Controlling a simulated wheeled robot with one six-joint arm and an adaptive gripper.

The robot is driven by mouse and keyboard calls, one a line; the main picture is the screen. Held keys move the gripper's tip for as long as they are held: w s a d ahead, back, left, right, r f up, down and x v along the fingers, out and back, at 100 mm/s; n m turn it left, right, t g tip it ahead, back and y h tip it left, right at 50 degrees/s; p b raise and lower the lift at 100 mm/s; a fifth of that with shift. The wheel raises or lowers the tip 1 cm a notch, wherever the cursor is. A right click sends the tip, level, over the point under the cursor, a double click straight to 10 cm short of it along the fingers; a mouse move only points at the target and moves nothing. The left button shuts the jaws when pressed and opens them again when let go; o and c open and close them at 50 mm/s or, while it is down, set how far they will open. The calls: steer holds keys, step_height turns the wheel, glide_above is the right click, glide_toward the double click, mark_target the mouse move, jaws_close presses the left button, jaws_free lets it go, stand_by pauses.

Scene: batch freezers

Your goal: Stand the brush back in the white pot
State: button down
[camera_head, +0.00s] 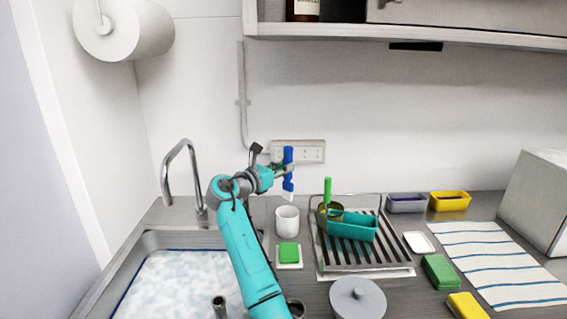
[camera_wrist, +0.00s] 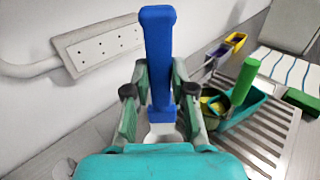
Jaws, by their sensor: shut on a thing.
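The brush (camera_head: 288,156) has a blue handle and pale bristles at its lower end. It is held upright, bristles down, in my gripper (camera_head: 284,171), which is shut on its handle. The white pot (camera_head: 287,222) stands on the counter below the brush, with a clear gap between them in the head view. In the wrist view the blue brush (camera_wrist: 158,50) rises between the two fingers of my gripper (camera_wrist: 160,95). Something white shows below it there; I cannot tell whether it is bristles or pot.
A green sponge on a white dish (camera_head: 289,265) lies in front of the pot. Right of it, a drying rack (camera_head: 345,262) holds a teal tub (camera_head: 355,228) and a green-handled scoop (camera_head: 328,193). The sink (camera_head: 160,241) and tap (camera_head: 165,172) are left. A wall socket (camera_head: 298,151) is behind.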

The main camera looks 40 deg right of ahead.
mark_target(287, 193)
steer(key=shift+f, duration=4.8)
steer(key=c, duration=0.9)
jaws_free()
steer(key=shift+a, duration=0.1)
steer(key=s+a, duration=0.2)
steer(key=a, duration=0.9)
steer(key=shift+s+a, duration=0.2)
steer(key=shift+a, duration=0.15)
